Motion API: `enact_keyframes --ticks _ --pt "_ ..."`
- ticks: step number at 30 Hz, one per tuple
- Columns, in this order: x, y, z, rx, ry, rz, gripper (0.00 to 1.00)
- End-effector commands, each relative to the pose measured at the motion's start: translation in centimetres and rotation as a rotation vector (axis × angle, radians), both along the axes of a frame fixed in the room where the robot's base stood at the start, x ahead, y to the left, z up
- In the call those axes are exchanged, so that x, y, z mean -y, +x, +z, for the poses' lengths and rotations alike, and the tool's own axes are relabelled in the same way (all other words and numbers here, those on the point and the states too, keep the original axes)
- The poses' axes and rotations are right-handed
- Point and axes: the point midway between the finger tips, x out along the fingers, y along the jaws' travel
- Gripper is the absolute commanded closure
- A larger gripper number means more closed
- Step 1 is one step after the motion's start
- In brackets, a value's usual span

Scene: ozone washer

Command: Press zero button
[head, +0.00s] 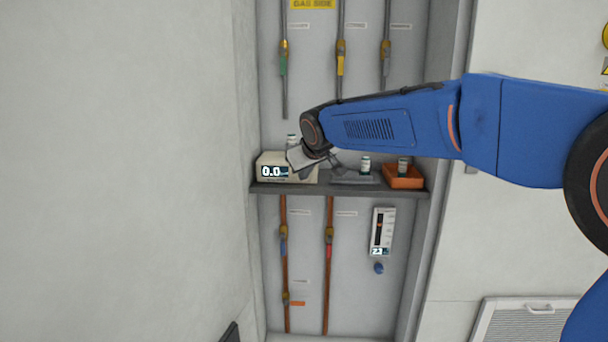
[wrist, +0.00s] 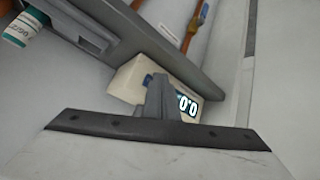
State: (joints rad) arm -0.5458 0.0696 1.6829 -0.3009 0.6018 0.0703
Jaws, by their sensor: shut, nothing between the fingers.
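A cream-coloured box with a lit display reading 0.0 (head: 271,171) stands at the left end of a dark shelf (head: 338,189) in the head view. In the wrist view the same box (wrist: 130,82) shows its display at the right, with a small blue patch on its front left of the display. My gripper (head: 296,160) is in front of the box's right part in the head view. In the wrist view its shut fingers (wrist: 155,92) overlap the box front beside the display. They hold nothing. Whether the fingertips touch the box cannot be told. The zero button is not clearly readable.
A grey flat device (head: 352,177) with a small vial (head: 366,165) and an orange tray (head: 404,178) stand farther right on the shelf. Pipes with valves run above and below it. A wall (head: 245,120) stands close to the box's left.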

Motion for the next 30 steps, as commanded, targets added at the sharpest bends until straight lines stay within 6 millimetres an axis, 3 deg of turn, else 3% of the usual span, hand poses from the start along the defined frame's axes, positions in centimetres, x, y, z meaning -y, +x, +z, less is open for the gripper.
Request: enact_keyframes --ticks 30 --pt "0.0 -1.6 0.0 0.000 0.000 0.000 1.00"
